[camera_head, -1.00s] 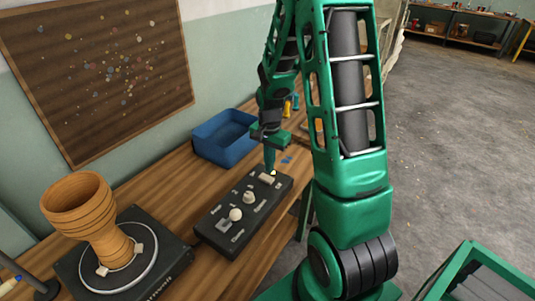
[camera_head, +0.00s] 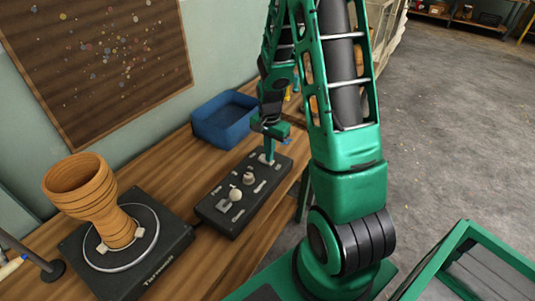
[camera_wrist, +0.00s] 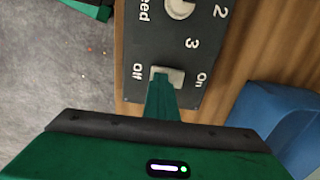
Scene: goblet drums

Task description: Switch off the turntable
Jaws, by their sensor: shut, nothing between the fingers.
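The turntable (camera_head: 172,243) is a dark square base with a pale ring, at the lower left of the head view. A wooden goblet drum (camera_head: 88,195) stands on it between small pale blocks. The dark control box (camera_head: 226,215) lies on the bench to its right, with pale knobs and a rocker switch at its far end. In the wrist view the switch (camera_wrist: 177,73) sits between the labels "Off" and "On". My gripper (camera_head: 267,157) is shut and empty, its tip at the switch; the tip (camera_wrist: 163,85) covers the part of the switch nearer "Off". I cannot tell whether it touches.
A blue bin (camera_head: 222,120) stands on the wooden bench (camera_head: 160,164) behind the box. It also shows at the right of the wrist view (camera_wrist: 262,105). A speckled board (camera_head: 100,65) hangs on the wall. The floor at the right is open.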

